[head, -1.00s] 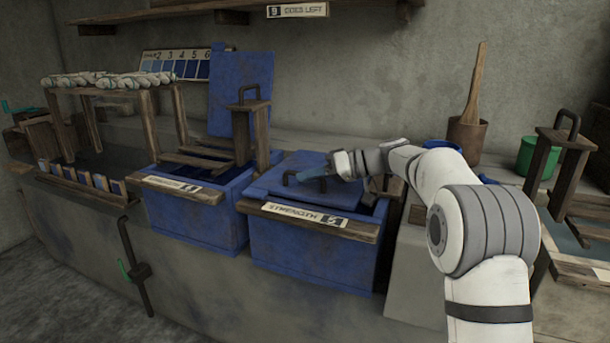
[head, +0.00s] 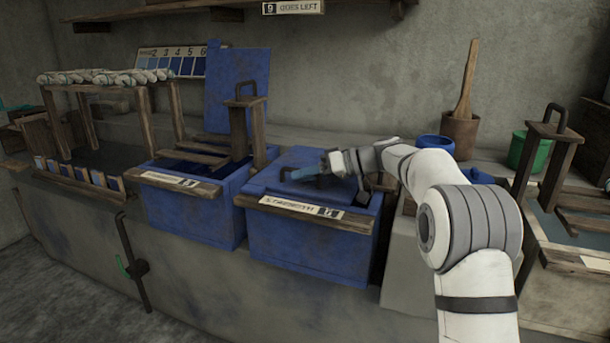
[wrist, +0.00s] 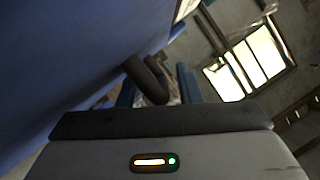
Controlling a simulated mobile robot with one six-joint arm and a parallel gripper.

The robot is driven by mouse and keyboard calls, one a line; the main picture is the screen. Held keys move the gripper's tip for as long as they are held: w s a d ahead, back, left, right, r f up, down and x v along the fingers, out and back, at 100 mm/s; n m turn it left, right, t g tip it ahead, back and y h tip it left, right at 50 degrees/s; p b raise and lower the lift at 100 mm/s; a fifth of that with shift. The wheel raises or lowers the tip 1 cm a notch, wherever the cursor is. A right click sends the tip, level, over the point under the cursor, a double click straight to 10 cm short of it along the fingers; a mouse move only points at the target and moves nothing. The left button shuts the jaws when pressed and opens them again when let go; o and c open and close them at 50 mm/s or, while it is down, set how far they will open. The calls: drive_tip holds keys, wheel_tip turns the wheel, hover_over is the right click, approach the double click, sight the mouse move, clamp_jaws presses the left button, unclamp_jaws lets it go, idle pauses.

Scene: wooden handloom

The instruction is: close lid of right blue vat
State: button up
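The right blue vat (head: 305,250) has a wooden front bar with a paper label (head: 302,208). Its blue lid (head: 272,176) lies low and nearly flat over the top; I cannot tell whether it is fully seated. A dark strip shows at the lid's right side. My gripper (head: 305,173) is just above the lid, at its handle, which it largely hides in the head view. In the wrist view, my blue fingers (wrist: 158,88) stand apart, with the dark curved handle (wrist: 145,78) between or just before them. The lid's blue surface fills the upper left there.
The left blue vat (head: 190,215) stands beside it with its lid (head: 238,90) upright and a wooden frame (head: 240,135) in it. A brown pot (head: 460,135), a green bucket (head: 528,152) and another wooden frame (head: 548,150) stand to the right.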

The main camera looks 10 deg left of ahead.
drive_tip(key=shift+w, duration=0.1)
idle(0.3)
wheel_tip(320, 180, up, 9)
drive_tip(key=p, duration=0.4)
drive_tip(key=shift+o, duration=0.4)
drive_tip(key=shift+a+r+p, duration=0.1)
drive_tip(key=shift+r+p, duration=0.25)
drive_tip(key=shift+r, duration=0.25)
drive_tip(key=shift+w, duration=0.1)
drive_tip(key=shift+w+d, duration=0.1)
drive_tip(key=shift+d, duration=0.25)
drive_tip(key=shift+c, duration=0.4)
drive_tip(key=p+v, duration=0.2)
drive_tip(key=v, duration=0.6)
drive_tip(key=shift+d+f, duration=0.25)
drive_tip(key=shift+d, duration=0.05)
